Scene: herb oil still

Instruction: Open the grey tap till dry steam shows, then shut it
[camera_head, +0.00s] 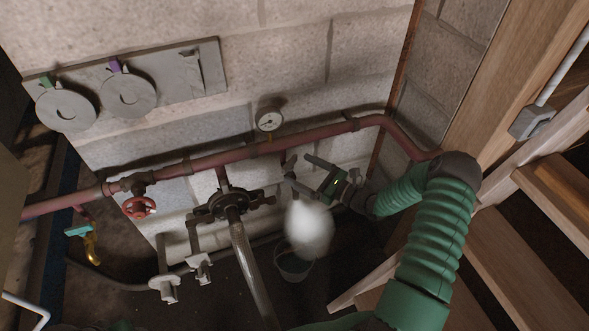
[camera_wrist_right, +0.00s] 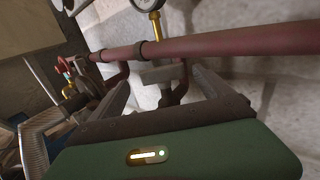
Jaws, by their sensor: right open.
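A short drop branch (camera_wrist_right: 178,88) comes down from the dark red pipe (camera_head: 330,130). A dense white plume of steam (camera_head: 309,228) hangs just below the gripper, over a dark bucket (camera_head: 294,267) on the floor. My left gripper is not in view.
A round gauge (camera_head: 270,120) sits above the pipe. A red handwheel valve (camera_head: 139,207) is at left, with a dark flanged fitting (camera_head: 232,204) and bright hose mid-pipe. A wall plate (camera_head: 190,70) holds two discs. Wooden stairs (camera_head: 520,240) crowd the right.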

